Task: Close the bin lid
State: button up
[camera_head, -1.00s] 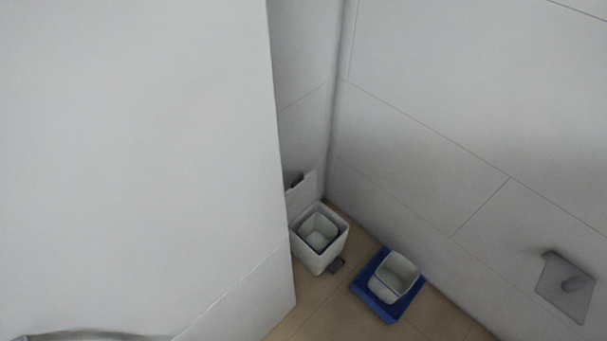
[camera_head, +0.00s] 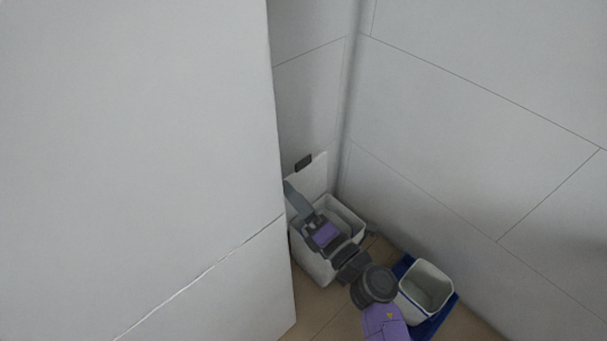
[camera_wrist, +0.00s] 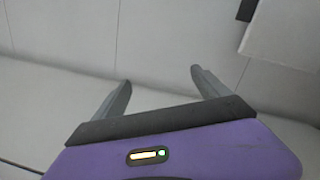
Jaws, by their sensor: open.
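The white square bin (camera_head: 311,262) stands on the floor in the corner beside a big white panel. Its lid (camera_head: 318,178) stands upright at the back, open, with a dark tab (camera_head: 304,162) on its upper edge. My gripper (camera_head: 293,190) is over the bin, its fingers near the left side of the raised lid; I cannot tell if they touch it. In the wrist view my gripper (camera_wrist: 160,76) has its two fingers spread with nothing between them. A white slab, probably the lid (camera_wrist: 285,38), shows at the upper right, apart from the fingers.
A white open container (camera_head: 427,288) on a blue base (camera_head: 441,316) stands right of the bin, close to my arm. The white panel (camera_head: 140,150) blocks the left. Tiled walls (camera_head: 480,110) close in behind and right. A little floor (camera_head: 315,312) is free in front.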

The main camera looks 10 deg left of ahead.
jog(key=w+a+f+n+g+b, duration=0.1)
jog(key=w+f+n+g+b, duration=0.2)
jog(key=w+f+n+b, duration=0.5)
jog(key=n+g+h+b, duration=0.2)
jog(key=n+h+b, duration=0.15)
jog(key=n, duration=0.25)
send_near(304, 160)
jog(key=x, duration=0.3)
jog(key=b+x, duration=0.4)
jog(key=x, duration=0.1)
jog(key=shift+a+f, duration=0.1)
jog(key=shift+f, duration=0.2)
jog(key=shift+b+x, duration=0.75)
jog(key=shift+x, duration=0.3)
jog(key=shift+r, duration=0.2)
grip_shut()
